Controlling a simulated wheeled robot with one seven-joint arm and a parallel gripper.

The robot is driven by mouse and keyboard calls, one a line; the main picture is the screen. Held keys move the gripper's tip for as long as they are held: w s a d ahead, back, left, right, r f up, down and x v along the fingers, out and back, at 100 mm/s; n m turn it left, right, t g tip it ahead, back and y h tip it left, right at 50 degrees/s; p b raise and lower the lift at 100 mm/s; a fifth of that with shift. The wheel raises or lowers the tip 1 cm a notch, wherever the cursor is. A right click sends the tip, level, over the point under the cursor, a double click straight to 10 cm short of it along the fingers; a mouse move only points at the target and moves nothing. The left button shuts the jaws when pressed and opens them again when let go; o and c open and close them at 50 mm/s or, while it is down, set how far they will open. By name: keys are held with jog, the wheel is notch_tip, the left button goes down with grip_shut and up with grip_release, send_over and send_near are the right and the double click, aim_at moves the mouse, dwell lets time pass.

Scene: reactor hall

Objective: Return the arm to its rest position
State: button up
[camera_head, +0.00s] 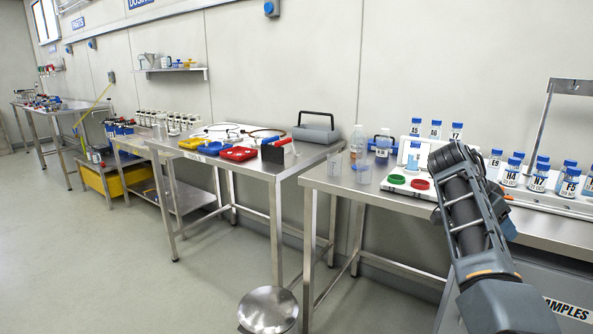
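My arm (468,215) rises from the bottom right corner of the head view, dark grey with an open frame along its link. Its upper end is in front of the right steel table, near the white tray with a green and a red disc. I cannot make out my gripper or its fingers; they are out of view or hidden behind the arm. Whether it holds anything does not show.
The right steel table (335,187) bears labelled blue-capped bottles (537,178) and a white tray (402,187) close to my arm. A middle table (205,158) holds red, yellow and blue bins. A round steel stool (268,310) stands in front. The floor at left is clear.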

jog(key=s+a+f+n+t+y, duration=0.1)
jog(key=s+a+f+n+t, duration=0.2)
jog(key=f, duration=0.7)
jog(key=s+f+n+t, duration=0.1)
jog(key=s+f+n, duration=0.3)
jog(key=f, duration=0.6)
jog(key=s+a+f+n+t+y, duration=0.15)
jog(key=s+a+f, duration=0.3)
jog(key=s, duration=0.45)
jog(key=s+a+f+n+t+y, duration=0.1)
jog(key=s+a+f+n+t, duration=0.15)
jog(key=s+f, duration=0.45)
jog(key=s+a+r+n+t+y+p, duration=0.15)
jog(key=s+a+r, duration=0.25)
jog(key=s, duration=0.6)
jog(key=s+a+r+n+t+y, duration=0.1)
jog(key=s+a+r+n+y, duration=0.2)
jog(key=s, duration=0.7)
jog(key=s+a+r+t, duration=0.1)
jog(key=s+a+r, duration=0.1)
jog(key=s+r, duration=0.5)
jog(key=s+a+r+t+y, duration=0.1)
jog(key=s+a+r+t, duration=0.1)
jog(key=s+r, duration=0.5)
notch_tip(320, 180, up, 4)
jog(key=shift+s+a+r+n, duration=0.25)
jog(key=shift+s+a+n, duration=0.1)
jog(key=shift+a, duration=0.25)
